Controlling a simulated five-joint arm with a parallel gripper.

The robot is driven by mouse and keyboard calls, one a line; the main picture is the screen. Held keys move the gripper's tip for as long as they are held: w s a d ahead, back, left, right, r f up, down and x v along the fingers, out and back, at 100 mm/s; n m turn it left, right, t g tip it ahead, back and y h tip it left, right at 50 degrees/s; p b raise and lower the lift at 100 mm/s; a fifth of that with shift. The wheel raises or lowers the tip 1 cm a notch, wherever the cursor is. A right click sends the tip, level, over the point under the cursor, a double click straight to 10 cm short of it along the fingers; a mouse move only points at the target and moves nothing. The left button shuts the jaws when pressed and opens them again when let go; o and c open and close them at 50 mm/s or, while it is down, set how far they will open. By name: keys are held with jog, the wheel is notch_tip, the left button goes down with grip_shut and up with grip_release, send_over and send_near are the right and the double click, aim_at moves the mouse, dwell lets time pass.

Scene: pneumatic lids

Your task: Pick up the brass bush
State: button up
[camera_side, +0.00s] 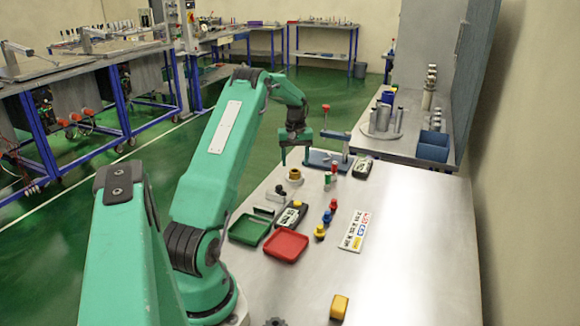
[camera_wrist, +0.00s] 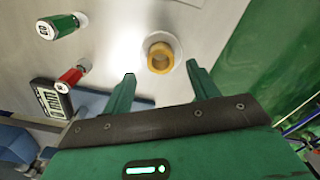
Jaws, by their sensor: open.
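The brass bush (camera_wrist: 160,58) is a short yellow-gold ring standing upright on a pale round base in the wrist view, its bore open towards the camera. In the side view the brass bush (camera_side: 295,174) stands near the far left edge of the metal table. My gripper (camera_wrist: 158,76) is open, with its two green fingers apart on either side of the near side of the bush. Nothing is between the fingers' grip faces that I can see held. In the side view my gripper (camera_side: 296,155) hangs above the bush, apart from it.
A green-bodied cylinder (camera_wrist: 62,26), a red one (camera_wrist: 72,75) and a meter (camera_wrist: 50,98) lie left in the wrist view. Green (camera_side: 250,230) and red (camera_side: 285,246) trays sit nearer.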

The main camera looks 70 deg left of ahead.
aim_at(295, 169)
jog(key=shift+s+f, duration=0.1)
jog(key=shift+f, duration=2.1)
jog(key=c, duration=1.2)
jog(key=shift+r, duration=0.2)
jog(key=shift+r, duration=0.6)
jog(key=r, duration=0.2)
jog(key=d+r, duration=0.1)
jog(key=shift+w+r, duration=0.15)
jog(key=shift+w, duration=0.1)
jog(key=w+d+r, duration=0.1)
jog(key=d+r, duration=0.1)
jog(key=d, duration=0.1)
jog(key=w+d+r, duration=0.1)
jog(key=d+r, duration=0.1)
jog(key=d, duration=0.1)
jog(key=w+d+r, duration=0.1)
jog(key=d+r, duration=0.1)
jog(key=d, duration=0.2)
jog(key=shift+w+r, duration=0.1)
jog(key=shift+w, duration=0.1)
